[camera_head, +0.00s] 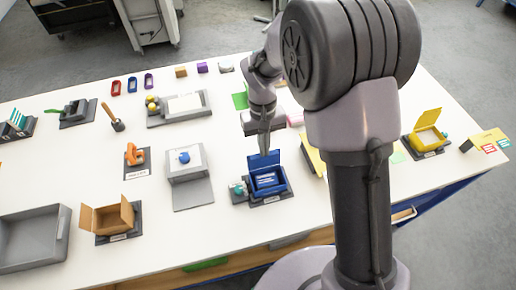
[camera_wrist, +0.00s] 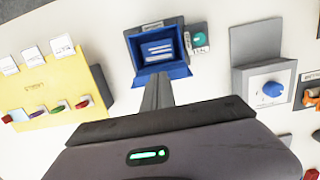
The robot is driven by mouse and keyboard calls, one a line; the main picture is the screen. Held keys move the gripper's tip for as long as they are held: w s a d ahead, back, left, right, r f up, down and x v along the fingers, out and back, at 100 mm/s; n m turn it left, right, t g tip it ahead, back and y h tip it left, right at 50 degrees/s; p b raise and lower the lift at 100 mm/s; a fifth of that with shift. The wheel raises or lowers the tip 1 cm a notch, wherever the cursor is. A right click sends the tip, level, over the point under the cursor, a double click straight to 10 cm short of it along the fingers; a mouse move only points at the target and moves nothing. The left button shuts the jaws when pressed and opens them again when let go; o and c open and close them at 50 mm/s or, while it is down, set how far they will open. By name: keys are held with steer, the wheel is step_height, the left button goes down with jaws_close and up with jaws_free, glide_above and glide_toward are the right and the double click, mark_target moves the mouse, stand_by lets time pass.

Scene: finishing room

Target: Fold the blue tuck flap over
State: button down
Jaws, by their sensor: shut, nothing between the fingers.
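The blue box (camera_head: 268,181) sits on a dark base near the front of the white table, its top open and a white-marked panel inside. Its blue flap (camera_head: 263,160) stands up along the far edge. In the wrist view the box (camera_wrist: 157,47) is at the top centre, with the flap (camera_wrist: 178,72) on its near side. My gripper (camera_head: 264,150) is shut and empty, pointing down right at the flap. In the wrist view its fingertips (camera_wrist: 157,77) overlap the flap's edge. I cannot tell whether they touch it.
A small teal-topped part (camera_wrist: 199,39) is beside the box on its base. A grey block with a blue knob (camera_head: 184,157) stands to the left, and an open cardboard box (camera_head: 108,217) farther left. A yellow board (camera_wrist: 55,90) lies close on the other side. White table is clear between them.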

steer(key=shift+w+r+p, duration=0.2)
steer(key=shift+r+p, duration=0.85)
steer(key=shift+r, duration=0.1)
step_height(320, 180, up, 8)
steer(key=p, duration=0.6)
steer(key=shift+f, duration=0.15)
